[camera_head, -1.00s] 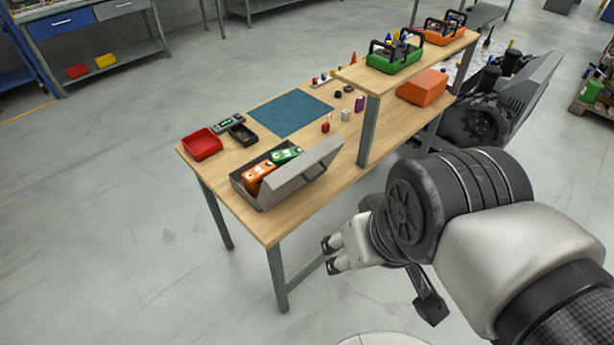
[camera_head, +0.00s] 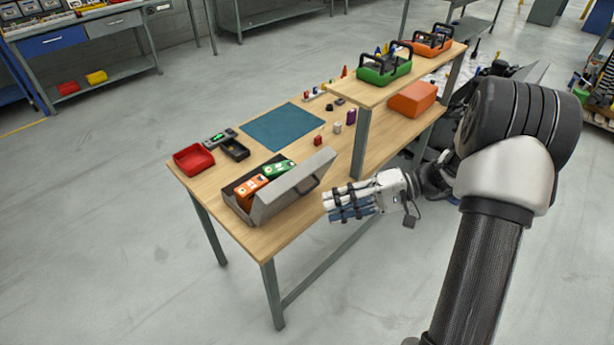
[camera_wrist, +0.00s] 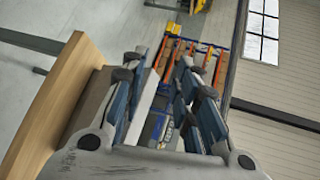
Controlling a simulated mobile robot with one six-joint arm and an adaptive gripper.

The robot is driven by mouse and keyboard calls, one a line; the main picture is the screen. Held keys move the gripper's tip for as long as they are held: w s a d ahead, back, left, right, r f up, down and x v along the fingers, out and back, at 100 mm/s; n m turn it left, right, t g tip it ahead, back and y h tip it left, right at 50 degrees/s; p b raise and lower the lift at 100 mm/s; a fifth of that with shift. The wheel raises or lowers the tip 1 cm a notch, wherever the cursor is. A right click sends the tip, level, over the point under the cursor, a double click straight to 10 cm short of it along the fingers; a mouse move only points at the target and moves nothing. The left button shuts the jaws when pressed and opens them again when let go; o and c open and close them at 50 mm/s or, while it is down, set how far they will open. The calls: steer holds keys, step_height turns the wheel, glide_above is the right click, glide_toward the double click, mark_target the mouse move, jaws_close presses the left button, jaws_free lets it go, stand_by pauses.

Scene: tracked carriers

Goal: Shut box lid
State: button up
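A grey box (camera_head: 238,207) sits near the front left end of the wooden table. Its lid (camera_head: 292,190) stands open, tilted up and leaning out on the right side, with a handle on its outer face. An orange device (camera_head: 250,187) and a green device (camera_head: 278,170) lie in the box. My gripper (camera_head: 330,208) is to the right of the lid, by the table's front edge, pointing left and apart from the lid. In the wrist view its fingers (camera_wrist: 172,80) are spread with nothing between them. A grey-brown surface shows behind the left finger; I cannot tell what it is.
The wooden table (camera_head: 225,240) also carries a red tray (camera_head: 193,160), a small black tray (camera_head: 234,150), a blue mat (camera_head: 283,127) and small bottles. A raised shelf (camera_head: 390,92) with tool carriers stands right. Floor before the table is clear.

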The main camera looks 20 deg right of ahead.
steer(key=w+d+f+m+t+y, duration=0.2)
steer(key=d+f+t, duration=0.2)
steer(key=d+f, duration=0.2)
steer(key=m+t, duration=0.2)
steer(key=t, duration=0.4)
glide_toward(297, 191)
steer(key=w+a+b, duration=0.2)
steer(key=w+a, duration=0.1)
steer(key=w, duration=0.2)
steer(key=shift+w+r, duration=0.15)
steer(key=shift+r, duration=0.3)
jaws_close()
